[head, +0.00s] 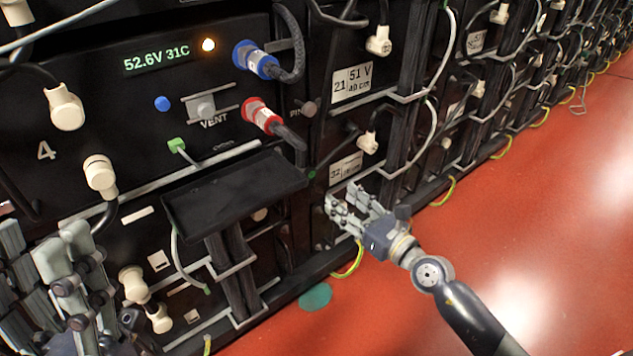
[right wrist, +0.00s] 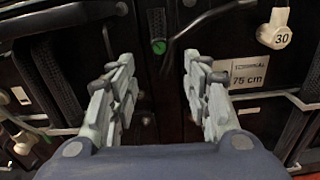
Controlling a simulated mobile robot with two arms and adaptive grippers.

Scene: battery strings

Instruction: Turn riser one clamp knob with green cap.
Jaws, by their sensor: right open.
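A small knob with a green cap (right wrist: 159,46) sits on a dark upright post in the right wrist view, near the top middle. In the head view it is a tiny green dot (head: 312,174) on the post right of the black shelf. My right gripper (head: 343,193) is open and empty, below and right of the knob in the head view. In the right wrist view its two fingers (right wrist: 158,75) stand apart, with the knob above the gap between them. My left gripper (head: 32,245) is at the lower left, partly cut off; its opening is unclear.
A black shelf (head: 235,191) juts out left of the knob. Battery boxes with cream plugs (head: 368,143) and grey cables line the wall. The red floor (head: 540,220) is open at right.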

